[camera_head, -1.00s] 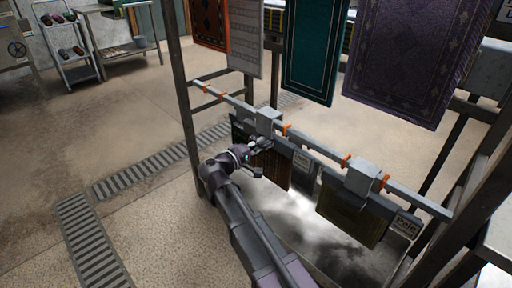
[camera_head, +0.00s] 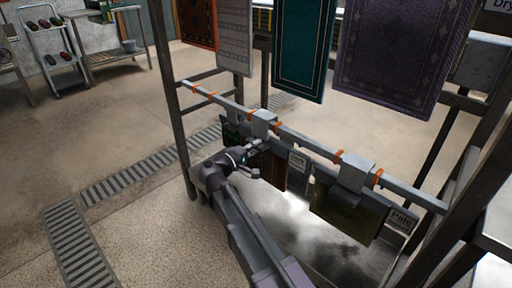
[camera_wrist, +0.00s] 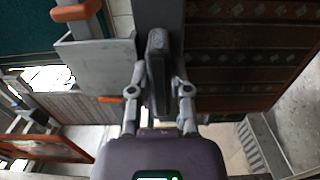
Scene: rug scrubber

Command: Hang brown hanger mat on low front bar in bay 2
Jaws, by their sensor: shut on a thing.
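The brown patterned mat (camera_head: 272,170) hangs upright below the low front bar (camera_head: 310,147). It fills the upper right of the wrist view (camera_wrist: 250,62). My gripper (camera_wrist: 158,90) is shut on the dark grip (camera_wrist: 158,55) of the mat's hanger, beside the mat. In the head view my gripper (camera_head: 257,148) is just in front of the bar and hides part of the mat. A grey hanger block (camera_head: 264,122) is at the bar above the mat, next to an orange marker. I cannot tell whether the mat's hanger rests on the bar.
An olive mat (camera_head: 347,208) hangs from a grey block farther right on the bar. A green mat (camera_head: 233,132) is at the left. Signs (camera_head: 298,161) hang between. Larger rugs (camera_head: 303,50) hang above and behind. A rack post (camera_head: 178,130) stands left; floor beyond is open.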

